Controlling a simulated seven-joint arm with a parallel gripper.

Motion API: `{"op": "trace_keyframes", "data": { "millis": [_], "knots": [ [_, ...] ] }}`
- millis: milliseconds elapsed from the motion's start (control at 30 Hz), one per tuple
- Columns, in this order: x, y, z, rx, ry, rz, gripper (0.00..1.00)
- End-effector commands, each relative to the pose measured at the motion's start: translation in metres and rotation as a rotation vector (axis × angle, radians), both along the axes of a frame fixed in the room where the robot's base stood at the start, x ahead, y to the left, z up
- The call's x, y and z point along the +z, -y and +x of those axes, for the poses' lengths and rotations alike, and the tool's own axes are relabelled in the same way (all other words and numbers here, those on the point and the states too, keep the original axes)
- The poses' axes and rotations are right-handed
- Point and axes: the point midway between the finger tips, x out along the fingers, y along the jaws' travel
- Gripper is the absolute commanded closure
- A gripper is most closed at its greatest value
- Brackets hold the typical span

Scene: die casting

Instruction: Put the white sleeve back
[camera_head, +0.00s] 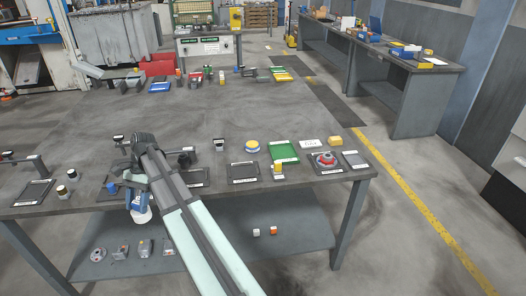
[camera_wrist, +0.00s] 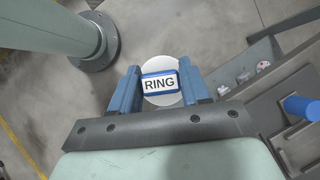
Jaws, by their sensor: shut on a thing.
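A white round piece, taken as the white sleeve (camera_head: 142,217), hangs below my gripper (camera_head: 139,203) at the table's front edge. In the wrist view the white piece (camera_wrist: 162,63) sits between the two blue fingers of my gripper (camera_wrist: 159,85), which are shut on it. A blue-edged label reading RING (camera_wrist: 159,84) faces the wrist camera and covers its middle. A blue cylinder (camera_wrist: 302,106) stands on the table to the right in the wrist view, clear of the fingers; a blue piece also shows beside my gripper in the head view (camera_head: 112,188).
The grey table (camera_head: 190,130) holds several dark labelled trays along its front, including one (camera_head: 243,172) right of my arm and one (camera_head: 34,193) at far left. A green tray (camera_head: 284,151) and a red part (camera_head: 325,159) lie to the right. A lower shelf (camera_head: 205,240) bears several small parts.

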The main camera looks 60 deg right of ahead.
Motion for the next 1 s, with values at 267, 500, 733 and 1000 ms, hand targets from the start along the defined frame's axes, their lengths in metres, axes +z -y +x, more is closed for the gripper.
{"op": "trace_keyframes", "data": {
  "millis": [267,500,733,1000],
  "knots": [
    [0.008,0.085,0.003,-0.196,0.0,-0.002,0.96],
    [0.014,0.149,-0.004,-0.343,0.0,-0.007,0.96],
    [0.02,0.206,-0.014,-0.471,0.001,-0.011,0.96],
    [0.027,0.279,-0.035,-0.634,0.0,-0.017,0.96]
  ]
}}
